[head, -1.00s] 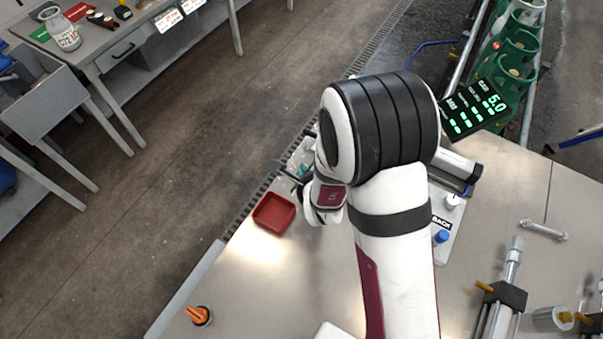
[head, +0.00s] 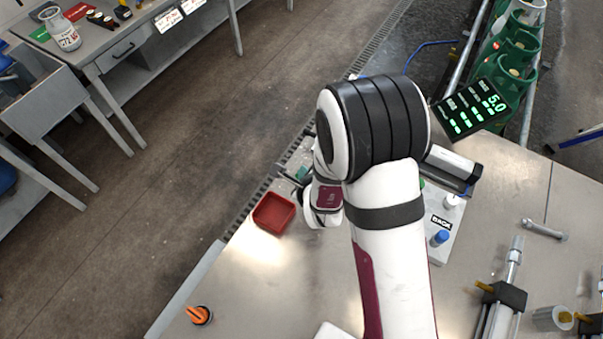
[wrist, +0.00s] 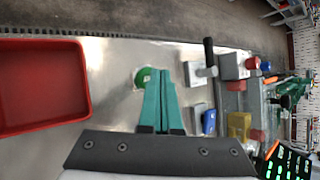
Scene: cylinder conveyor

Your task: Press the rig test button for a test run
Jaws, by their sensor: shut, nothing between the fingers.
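A round green button (wrist: 142,77) lies on the metal surface in the wrist view, partly covered by my gripper (wrist: 161,72). My gripper's teal fingers are shut and empty, pointing past the button's right side; I cannot tell if they touch it. In the head view my gripper (head: 303,173) shows only as a small teal bit left of my wrist, beyond the red tray. The rig (head: 449,220), a pale plate with a blue knob and a dark label, is partly hidden behind my arm. A green display (head: 472,108) reads 5.0 at its top.
The red tray (head: 274,213) is close to my gripper; it also fills the left of the wrist view (wrist: 40,87). Clamps and coloured blocks (wrist: 235,90) crowd the right there. An orange-topped part (head: 199,315) stands at the table's front left. The table between is clear.

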